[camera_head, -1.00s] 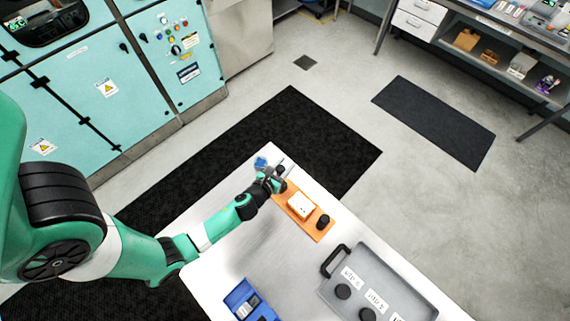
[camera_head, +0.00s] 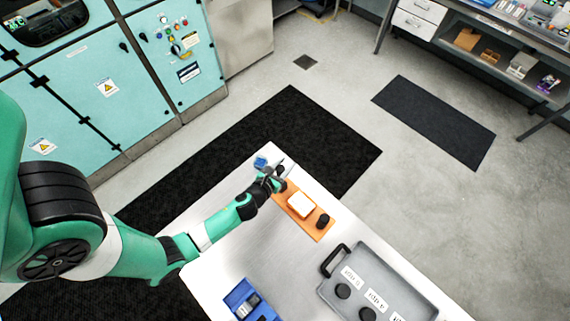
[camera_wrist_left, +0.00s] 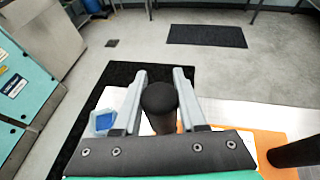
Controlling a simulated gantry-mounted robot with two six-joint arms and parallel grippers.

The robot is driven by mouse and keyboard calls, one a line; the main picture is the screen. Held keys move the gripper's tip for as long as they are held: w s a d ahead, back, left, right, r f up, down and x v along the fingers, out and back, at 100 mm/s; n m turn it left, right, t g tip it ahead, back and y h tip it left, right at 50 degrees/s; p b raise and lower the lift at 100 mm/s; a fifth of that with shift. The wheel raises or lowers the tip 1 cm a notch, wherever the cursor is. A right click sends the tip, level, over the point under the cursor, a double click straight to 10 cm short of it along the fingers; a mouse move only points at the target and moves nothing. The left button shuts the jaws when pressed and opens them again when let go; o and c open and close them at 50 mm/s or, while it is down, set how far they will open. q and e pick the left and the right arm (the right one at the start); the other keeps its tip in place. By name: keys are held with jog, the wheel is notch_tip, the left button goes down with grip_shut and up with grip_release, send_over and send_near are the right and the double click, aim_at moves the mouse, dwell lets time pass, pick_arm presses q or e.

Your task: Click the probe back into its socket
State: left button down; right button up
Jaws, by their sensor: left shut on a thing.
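My left gripper (camera_head: 271,181) is at the far end of the table, over the upper-left end of an orange board (camera_head: 314,232). In the left wrist view its two fingers (camera_wrist_left: 160,100) are closed around a black round-topped probe (camera_wrist_left: 160,96). The fingers hide the probe's lower end, so I cannot tell whether it touches a socket. A white block (camera_head: 301,205) sits mid-board, and a black cylinder (camera_head: 323,221) stands at the board's other end. That cylinder also shows at the right of the left wrist view (camera_wrist_left: 293,152). My right gripper is out of view.
A small blue-filled container (camera_head: 261,162) stands at the table's far corner, close to the gripper. A blue holder (camera_head: 240,294) lies at the near left. The table between is clear.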

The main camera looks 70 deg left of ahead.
pick_arm(q)
jog(key=shift+f+b, duration=2.7)
jog(key=shift+f, duration=0.35)
dwell(2.1)
jog(key=shift+c, duration=1.9)
grip_release()
jog(key=o, duration=0.4)
jog(key=shift+r, duration=0.15)
notch_tip(320, 180, up, 9)
jog(key=p, duration=0.9)
